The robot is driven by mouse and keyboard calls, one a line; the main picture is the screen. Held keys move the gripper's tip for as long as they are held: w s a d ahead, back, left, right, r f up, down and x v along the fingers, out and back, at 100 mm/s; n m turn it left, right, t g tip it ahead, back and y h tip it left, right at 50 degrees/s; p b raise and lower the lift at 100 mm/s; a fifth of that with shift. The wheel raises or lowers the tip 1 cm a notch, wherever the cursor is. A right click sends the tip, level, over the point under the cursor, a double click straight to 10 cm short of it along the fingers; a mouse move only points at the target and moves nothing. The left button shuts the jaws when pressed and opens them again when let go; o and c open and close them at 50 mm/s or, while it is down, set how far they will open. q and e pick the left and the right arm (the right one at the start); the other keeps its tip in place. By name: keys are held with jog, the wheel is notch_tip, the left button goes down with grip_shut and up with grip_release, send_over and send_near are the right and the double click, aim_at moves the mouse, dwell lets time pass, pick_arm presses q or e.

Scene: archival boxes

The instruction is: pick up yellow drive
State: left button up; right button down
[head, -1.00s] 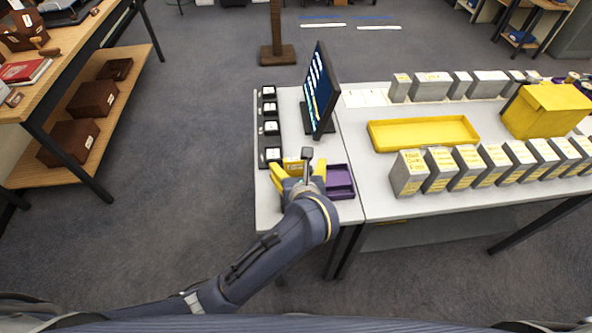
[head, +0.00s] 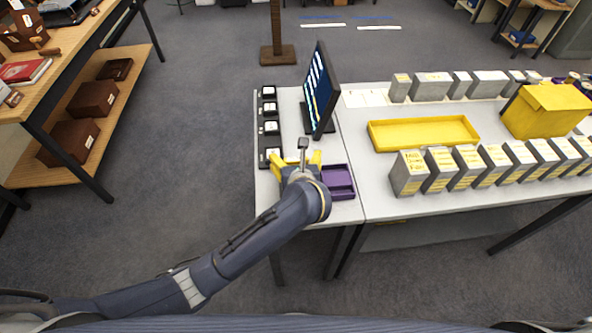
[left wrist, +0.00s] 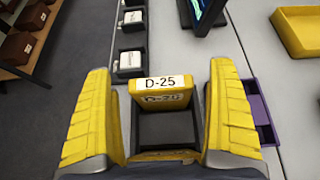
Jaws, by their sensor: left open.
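The yellow drive (left wrist: 160,83) carries a white D-25 label and sits at a dark grey holder on the table in the left wrist view. My left gripper (left wrist: 161,75) is open, with one yellow finger on each side of the drive. Gaps show between the fingers and the drive. In the head view my left gripper (head: 299,163) is over the table's near left part and mostly hides the drive. My right gripper is not in view.
A purple tray (head: 338,196) lies just right of the gripper. Several dark docks (head: 270,128) line the table's left edge. A monitor (head: 322,90) stands behind. A yellow tray (head: 424,146) and rows of grey boxes (head: 408,186) are to the right.

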pick_arm(q)
jog(key=c, duration=1.7)
